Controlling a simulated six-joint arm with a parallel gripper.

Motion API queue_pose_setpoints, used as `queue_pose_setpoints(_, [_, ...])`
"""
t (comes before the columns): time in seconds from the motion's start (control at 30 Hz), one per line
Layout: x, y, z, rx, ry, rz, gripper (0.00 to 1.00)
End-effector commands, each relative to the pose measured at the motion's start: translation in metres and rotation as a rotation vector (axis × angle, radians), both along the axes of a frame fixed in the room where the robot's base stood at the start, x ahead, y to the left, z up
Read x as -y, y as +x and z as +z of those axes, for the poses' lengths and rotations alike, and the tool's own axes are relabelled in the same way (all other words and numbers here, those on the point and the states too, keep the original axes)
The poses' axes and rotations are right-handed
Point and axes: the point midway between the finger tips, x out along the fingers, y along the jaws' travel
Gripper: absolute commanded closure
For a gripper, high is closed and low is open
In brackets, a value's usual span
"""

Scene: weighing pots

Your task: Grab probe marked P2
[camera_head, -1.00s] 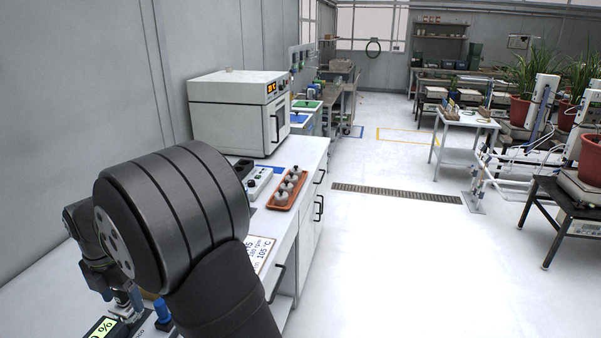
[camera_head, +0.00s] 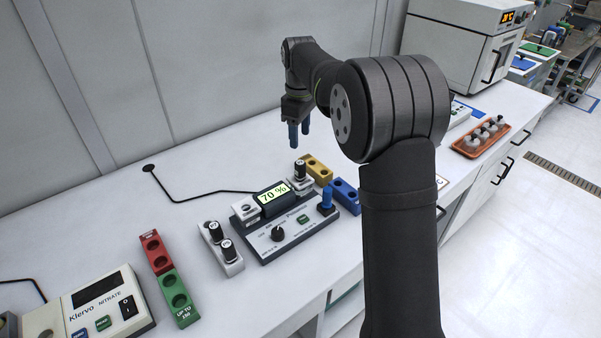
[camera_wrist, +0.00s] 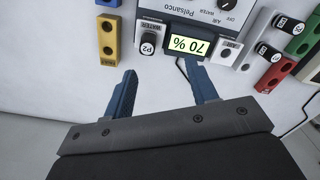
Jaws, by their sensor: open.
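The probe marked P2 (camera_wrist: 148,44) stands upright in a white socket labelled WATER beside the meter's lit 70 % display. In the head view the probe (camera_head: 300,171) shows as a black cap with a white label, right of the display. My gripper (camera_head: 299,136) hangs above and behind the meter (camera_head: 290,240), its two blue fingers apart and empty. In the wrist view my gripper (camera_wrist: 161,75) is open, its fingertips near P2 in the picture but not around it. The height gap cannot be told.
Two more black-capped probes (camera_head: 221,240) stand in a white holder left of the meter. A yellow block (camera_head: 316,169) and a blue block (camera_head: 344,194) lie close to P2. Red and green blocks (camera_head: 168,272) and a nitrate meter (camera_head: 97,303) are further left.

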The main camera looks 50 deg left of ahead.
Motion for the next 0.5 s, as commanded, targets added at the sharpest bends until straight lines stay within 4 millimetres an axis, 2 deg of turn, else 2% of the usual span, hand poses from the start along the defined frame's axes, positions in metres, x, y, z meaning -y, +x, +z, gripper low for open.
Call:
queue_pose_setpoints(0.1, [-0.012, 0.009, 0.010, 0.000, 0.000, -0.212, 0.47])
queue_pose_setpoints(0.2, [-0.018, 0.014, 0.017, 0.000, 0.000, -0.344, 0.47])
queue_pose_setpoints(0.37, [-0.022, 0.017, 0.020, -0.001, -0.001, -0.452, 0.47])
queue_pose_setpoints(0.5, [-0.022, 0.017, 0.006, -0.001, -0.003, -0.469, 0.47])
